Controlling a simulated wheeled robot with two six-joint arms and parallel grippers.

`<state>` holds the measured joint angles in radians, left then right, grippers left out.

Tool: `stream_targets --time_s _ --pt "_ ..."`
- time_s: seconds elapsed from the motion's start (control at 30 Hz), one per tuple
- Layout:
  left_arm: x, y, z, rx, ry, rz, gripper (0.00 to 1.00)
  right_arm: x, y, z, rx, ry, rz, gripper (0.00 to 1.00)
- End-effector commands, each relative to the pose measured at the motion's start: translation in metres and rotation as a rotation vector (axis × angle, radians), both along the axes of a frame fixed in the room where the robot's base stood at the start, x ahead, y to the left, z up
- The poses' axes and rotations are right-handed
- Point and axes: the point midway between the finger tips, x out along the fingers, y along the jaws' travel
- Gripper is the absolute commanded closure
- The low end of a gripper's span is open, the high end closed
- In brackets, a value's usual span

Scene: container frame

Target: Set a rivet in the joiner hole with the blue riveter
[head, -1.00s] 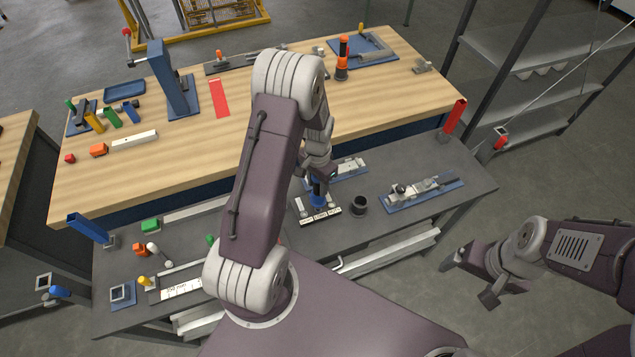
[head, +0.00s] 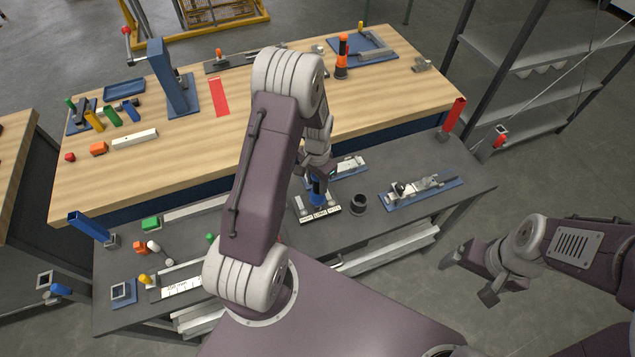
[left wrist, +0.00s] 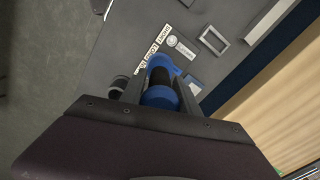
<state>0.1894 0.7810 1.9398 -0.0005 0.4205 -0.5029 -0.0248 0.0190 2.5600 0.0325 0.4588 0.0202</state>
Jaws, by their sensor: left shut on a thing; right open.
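The blue riveter (head: 317,187) stands at the labelled strip (head: 320,215) on the dark front bench. My left gripper (head: 318,178) is above it and shut on it. In the left wrist view the riveter (left wrist: 160,97) is upright between the two fingers, blue with a dark middle. I cannot tell whether its foot touches the bench. A blue-based fixture with a metal piece (head: 421,192) lies to the right; another (head: 348,167) lies behind the riveter, partly hidden by my arm. The joiner hole and rivet cannot be made out. My right gripper (head: 468,279) is open and empty, off the bench's right side.
A black cup (head: 358,203) stands close to the right of the riveter. A red holder (head: 453,118) stands at the right bench end. The wooden table (head: 270,125) behind holds an orange-black tool (head: 342,57) and several blocks. Bare bench lies around the cup.

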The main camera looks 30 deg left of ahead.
Motion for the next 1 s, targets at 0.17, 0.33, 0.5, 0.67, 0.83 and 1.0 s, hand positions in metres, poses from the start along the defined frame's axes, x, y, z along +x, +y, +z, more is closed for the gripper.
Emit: stream_targets --time_s 0.17,0.33,0.5,0.67,0.83,1.0 --pt "0.0 0.0 0.0 0.0 -0.001 0.0 1.0 0.0 0.0 0.0 0.0 0.0 0.0 0.13" --pt "0.0 0.0 -0.002 0.001 -0.001 0.0 1.0 0.0 0.0 -0.002 0.0 0.0 0.0 0.13" --pt "0.0 0.0 -0.005 0.001 -0.001 0.0 1.0 0.0 0.0 -0.004 0.0 0.0 0.0 0.13" --pt "0.0 0.0 -0.008 0.001 -0.001 0.0 1.0 0.0 0.0 -0.006 0.0 0.0 0.0 0.13" --pt "0.001 0.0 -0.011 0.001 -0.001 0.0 1.0 0.0 0.0 -0.008 0.0 0.0 0.0 0.13" --pt "0.0 0.0 -0.014 0.0 -0.001 0.0 1.0 0.0 0.0 -0.01 0.0 0.0 0.0 0.13"
